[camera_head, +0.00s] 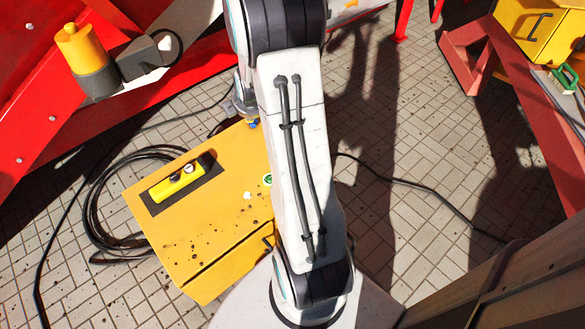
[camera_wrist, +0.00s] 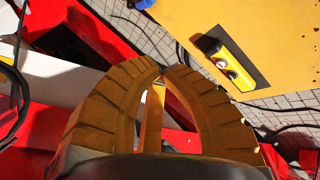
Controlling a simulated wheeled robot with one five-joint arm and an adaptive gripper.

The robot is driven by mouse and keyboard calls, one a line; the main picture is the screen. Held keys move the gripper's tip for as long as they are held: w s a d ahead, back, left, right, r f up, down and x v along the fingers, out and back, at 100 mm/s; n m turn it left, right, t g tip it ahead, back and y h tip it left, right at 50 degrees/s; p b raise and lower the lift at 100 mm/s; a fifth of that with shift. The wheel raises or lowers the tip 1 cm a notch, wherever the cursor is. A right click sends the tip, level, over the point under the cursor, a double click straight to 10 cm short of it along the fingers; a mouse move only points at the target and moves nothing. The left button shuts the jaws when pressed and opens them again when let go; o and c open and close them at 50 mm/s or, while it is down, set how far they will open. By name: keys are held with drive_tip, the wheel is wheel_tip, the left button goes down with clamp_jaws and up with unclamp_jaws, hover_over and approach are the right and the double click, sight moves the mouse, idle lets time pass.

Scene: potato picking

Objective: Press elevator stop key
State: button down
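A yellow control box (camera_head: 215,225) stands on the tiled floor to the left of my arm. On its top is a dark recess with a yellow key panel (camera_head: 180,182) carrying two small round keys; which one is the stop key I cannot tell. In the wrist view the key panel (camera_wrist: 224,58) shows at the upper right, apart from my gripper (camera_wrist: 161,74). The ribbed, curved fingers meet at their tips, with nothing visibly held between them. In the head view my arm hides the gripper's fingers.
Black cables (camera_head: 95,205) lie coiled left of the box, and one runs right across the floor. Red machine panels (camera_head: 40,70) fill the upper left. A red frame (camera_head: 520,110) and a yellow case (camera_head: 540,30) stand at the right. Tiled floor between is open.

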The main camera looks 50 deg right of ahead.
drive_tip(key=s+d+f+n+h+b, duration=0.1)
drive_tip(key=d+f+n+b, duration=0.1)
drive_tip(key=d+f+b, duration=0.2)
drive_tip(key=s+d+f+n+h+b, duration=0.1)
drive_tip(key=d+f+b, duration=0.3)
drive_tip(key=d+f, duration=0.6)
drive_tip(key=shift+d+f+n+h, duration=0.35)
drive_tip(key=shift+f+n, duration=0.55)
drive_tip(key=shift+f, duration=3.25)
drive_tip(key=shift+a+f, duration=0.1)
drive_tip(key=shift+f+b, duration=3)
drive_tip(key=shift+f, duration=1.3)
drive_tip(key=c, duration=1.9)
unclamp_jaws()
clamp_jaws()
